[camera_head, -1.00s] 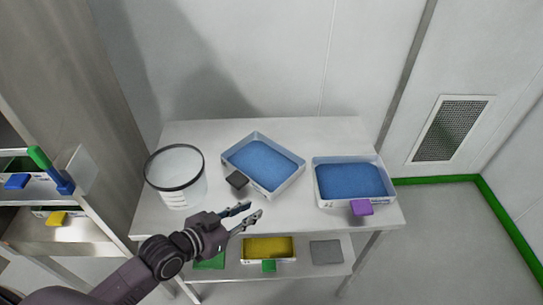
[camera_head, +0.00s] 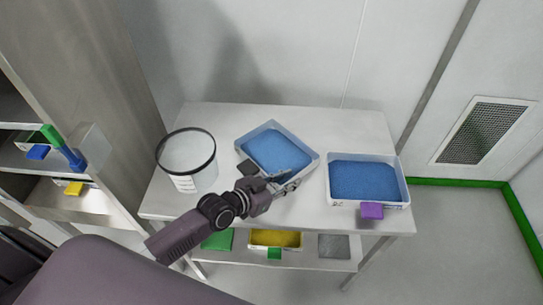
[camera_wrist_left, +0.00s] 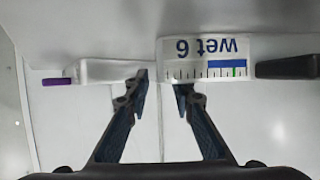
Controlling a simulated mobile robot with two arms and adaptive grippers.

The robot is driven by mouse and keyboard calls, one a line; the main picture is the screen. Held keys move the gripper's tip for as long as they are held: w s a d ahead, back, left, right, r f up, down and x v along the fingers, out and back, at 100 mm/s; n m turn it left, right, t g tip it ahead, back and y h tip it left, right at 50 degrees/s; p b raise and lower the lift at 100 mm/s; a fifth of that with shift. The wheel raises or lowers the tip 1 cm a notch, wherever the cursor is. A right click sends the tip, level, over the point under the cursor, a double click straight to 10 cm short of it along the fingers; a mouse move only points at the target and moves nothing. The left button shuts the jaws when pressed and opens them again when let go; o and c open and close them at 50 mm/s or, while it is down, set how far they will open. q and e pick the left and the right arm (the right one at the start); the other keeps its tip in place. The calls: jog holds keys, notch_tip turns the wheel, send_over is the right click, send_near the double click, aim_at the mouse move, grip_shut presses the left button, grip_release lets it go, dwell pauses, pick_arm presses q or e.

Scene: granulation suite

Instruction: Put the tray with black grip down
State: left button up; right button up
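The tray with black grip (camera_head: 314,163) stands on the upper tabletop, turned at an angle and holding blue granules. Its black grip (camera_head: 248,169) sticks out at its front left. In the left wrist view a "wet 6" label (camera_wrist_left: 207,60) shows on the tray's side, with the black grip (camera_wrist_left: 288,67) to its right. My left gripper (camera_head: 292,186) is at the tray's near side; in the left wrist view its fingers (camera_wrist_left: 161,88) are apart with nothing held between them. Contact with the tray cannot be told. My right gripper is not in view.
A second blue-filled tray (camera_head: 333,201) with a purple grip (camera_head: 372,210) stands to the right. A clear black-rimmed tub (camera_head: 187,158) stands at left. The lower shelf holds a yellow-filled tray (camera_head: 276,246) with a green grip. A bare tabletop strip (camera_head: 290,113) runs behind the trays.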

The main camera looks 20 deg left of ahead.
aim_at(297, 176)
pick_arm(q)
jog(key=x, duration=0.4)
jog(key=shift+w, duration=0.1)
grip_shut()
jog(key=shift+r, duration=0.1)
